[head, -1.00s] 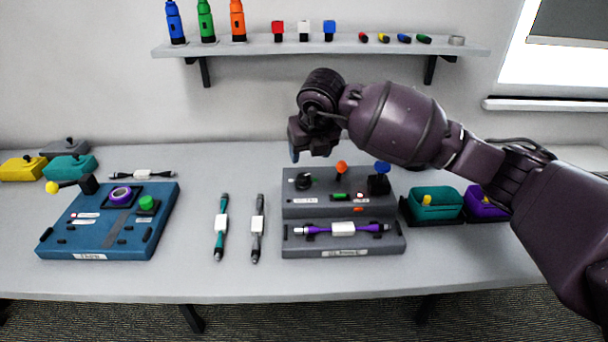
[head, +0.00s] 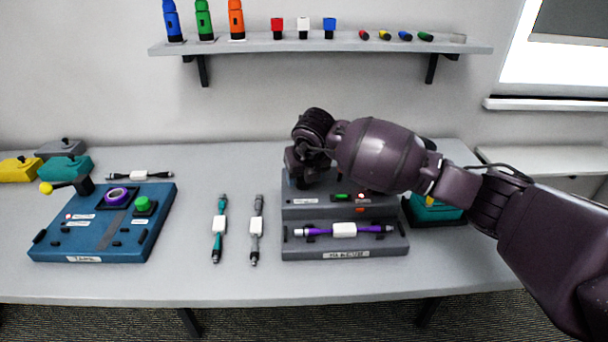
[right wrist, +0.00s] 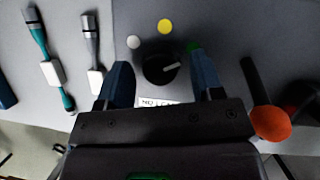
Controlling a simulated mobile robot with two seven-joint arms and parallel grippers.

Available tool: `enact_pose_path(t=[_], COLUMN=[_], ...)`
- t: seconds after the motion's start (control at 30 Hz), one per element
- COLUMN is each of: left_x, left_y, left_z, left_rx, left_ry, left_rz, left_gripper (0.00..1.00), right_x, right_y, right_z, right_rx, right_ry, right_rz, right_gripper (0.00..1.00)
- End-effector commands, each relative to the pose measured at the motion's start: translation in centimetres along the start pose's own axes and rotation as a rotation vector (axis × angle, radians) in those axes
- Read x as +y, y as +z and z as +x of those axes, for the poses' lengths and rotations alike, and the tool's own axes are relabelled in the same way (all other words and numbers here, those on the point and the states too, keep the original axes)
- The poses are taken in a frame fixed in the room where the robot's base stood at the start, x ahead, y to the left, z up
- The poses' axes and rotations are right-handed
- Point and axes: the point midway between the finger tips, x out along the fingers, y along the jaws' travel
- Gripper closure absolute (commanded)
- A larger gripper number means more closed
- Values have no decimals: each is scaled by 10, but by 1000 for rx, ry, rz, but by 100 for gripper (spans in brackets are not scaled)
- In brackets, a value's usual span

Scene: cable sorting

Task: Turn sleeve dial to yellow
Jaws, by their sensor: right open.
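The sleeve dial (right wrist: 158,70) is a round black knob with a pale pointer, seen in the right wrist view. A white dot, a yellow dot (right wrist: 165,27) and a green dot (right wrist: 194,47) lie around it. The pointer points to the right, away from the yellow dot. My right gripper (right wrist: 161,66) is open, with one blue-grey finger on each side of the dial; I cannot tell whether they touch it. In the head view my right gripper (head: 303,181) is over the back left of the grey machine (head: 292,250) and hides the dial. My left gripper is out of view.
A purple cable (head: 375,229) lies in the machine's front. An orange-knobbed lever (right wrist: 268,122) stands right of the gripper in the wrist view. A teal cable (head: 218,245) and a grey cable (head: 257,245) lie left of the machine. A blue board (head: 75,240) is farther left.

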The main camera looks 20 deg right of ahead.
Motion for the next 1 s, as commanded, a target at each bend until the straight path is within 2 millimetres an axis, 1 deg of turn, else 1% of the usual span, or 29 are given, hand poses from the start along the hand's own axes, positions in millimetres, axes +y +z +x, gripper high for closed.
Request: enact_pose_path(t=[0.07,0.3,0.37,0.4,0.57,0.77,1.0], left_x=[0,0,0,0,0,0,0], left_y=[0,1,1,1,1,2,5], left_z=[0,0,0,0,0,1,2], left_rx=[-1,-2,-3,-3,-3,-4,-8], left_ry=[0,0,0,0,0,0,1], left_rz=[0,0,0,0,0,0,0], left_gripper=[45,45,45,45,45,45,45], right_x=[0,0,0,0,0,-1,-3], right_y=[0,0,0,0,0,0,0], right_z=[0,0,0,0,0,0,0], right_rx=[0,0,0,0,0,-1,-1], right_ry=[0,0,0,0,4,27,91], right_rz=[0,0,0,0,-9,-66,-224], right_gripper=[41,78,87,88,88,88,88])
